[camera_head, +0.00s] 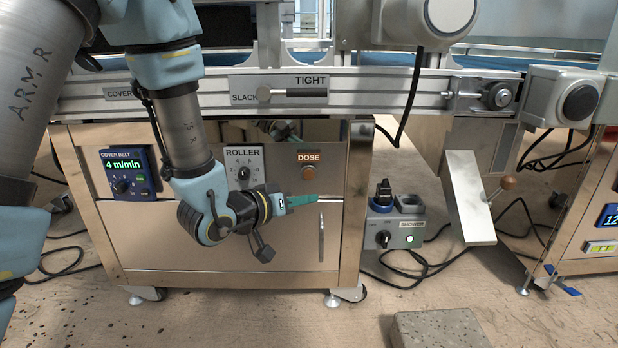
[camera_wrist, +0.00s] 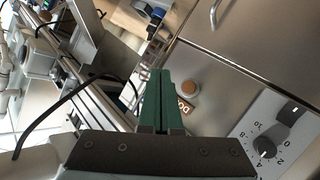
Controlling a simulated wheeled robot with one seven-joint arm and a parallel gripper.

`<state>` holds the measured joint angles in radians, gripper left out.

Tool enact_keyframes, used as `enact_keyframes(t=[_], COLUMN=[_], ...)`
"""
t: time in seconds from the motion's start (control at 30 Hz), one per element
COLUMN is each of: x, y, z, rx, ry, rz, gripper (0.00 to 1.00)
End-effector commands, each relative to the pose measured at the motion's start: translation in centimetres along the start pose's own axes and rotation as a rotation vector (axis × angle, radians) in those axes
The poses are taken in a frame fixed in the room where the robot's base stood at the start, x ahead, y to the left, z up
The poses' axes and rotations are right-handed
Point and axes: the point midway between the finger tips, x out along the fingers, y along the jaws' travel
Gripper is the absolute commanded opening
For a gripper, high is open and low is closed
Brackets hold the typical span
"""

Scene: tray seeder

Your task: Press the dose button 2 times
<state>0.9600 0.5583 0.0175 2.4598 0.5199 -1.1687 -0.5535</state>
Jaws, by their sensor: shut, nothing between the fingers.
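The wrist view shows the closed fingertips (camera_wrist: 159,75) left of the button, with no contact visible.
Left of the button is the ROLLER dial (camera_head: 243,173), then the COVER BELT display (camera_head: 130,172) reading 4 m/min. A TIGHT/SLACK lever (camera_head: 293,92) sits above. A door handle (camera_head: 321,238) is below. A grey switch box (camera_head: 395,232) with cables stands on the right.

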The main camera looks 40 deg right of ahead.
Motion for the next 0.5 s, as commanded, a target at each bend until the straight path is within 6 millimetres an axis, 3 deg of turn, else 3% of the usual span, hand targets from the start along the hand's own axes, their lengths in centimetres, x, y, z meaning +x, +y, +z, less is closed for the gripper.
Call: enact_keyframes(t=[0.5], x=[4.1], y=[-3.0], z=[-3.0], rx=[0.001], ry=[0.0], rz=[-0.001], gripper=[0.0])
